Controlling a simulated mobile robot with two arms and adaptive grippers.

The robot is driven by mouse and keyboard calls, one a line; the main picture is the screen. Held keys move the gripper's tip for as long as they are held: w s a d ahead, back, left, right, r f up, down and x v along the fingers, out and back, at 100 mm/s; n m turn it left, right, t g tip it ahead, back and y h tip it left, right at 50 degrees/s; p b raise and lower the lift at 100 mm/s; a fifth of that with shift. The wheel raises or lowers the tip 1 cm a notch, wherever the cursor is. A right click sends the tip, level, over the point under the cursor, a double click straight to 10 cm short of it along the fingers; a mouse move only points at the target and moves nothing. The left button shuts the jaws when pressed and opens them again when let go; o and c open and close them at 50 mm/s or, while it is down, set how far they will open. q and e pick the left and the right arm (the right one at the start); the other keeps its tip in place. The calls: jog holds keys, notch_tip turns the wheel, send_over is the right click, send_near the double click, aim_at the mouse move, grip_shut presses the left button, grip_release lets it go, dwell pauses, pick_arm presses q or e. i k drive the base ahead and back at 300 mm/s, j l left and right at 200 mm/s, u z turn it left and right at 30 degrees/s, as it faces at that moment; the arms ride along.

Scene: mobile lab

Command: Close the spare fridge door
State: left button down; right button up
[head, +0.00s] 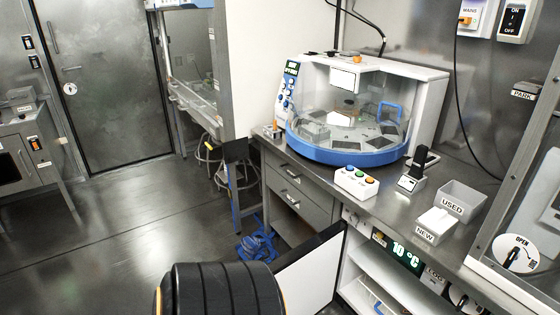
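The under-counter fridge (385,285) at the bottom right is open, with white shelves showing inside and a dark panel above them reading 10 °C (403,252). Its door (308,278) stands wide open, swung out to the left of the opening. The door's pale inner face and dark edge show; its lower part is cut off by the bottom of the picture. A blue-edged item (377,307) shows low inside the fridge. Neither of my grippers is in view.
The counter (400,205) above holds a blue and white machine (350,115), a button box (356,182), and bins marked USED (461,199) and NEW (435,226). Drawers (297,195) sit left of the fridge. Blue cables (257,245) lie on the floor. Open floor (120,235) extends left.

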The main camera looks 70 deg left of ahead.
aim_at(307, 275)
jog(key=k+j, duration=0.1)
jog(key=j, duration=0.35)
jog(key=k+j, duration=0.15)
jog(key=j, duration=0.25)
jog(key=k+j, duration=0.1)
jog(key=j, duration=0.35)
jog(key=k+j, duration=0.15)
jog(key=j, duration=0.25)
jog(key=k+j, duration=0.1)
jog(key=j, duration=0.35)
jog(key=k+j, duration=0.15)
jog(key=j, duration=0.3)
jog(key=k+j, duration=0.1)
jog(key=j, duration=0.3)
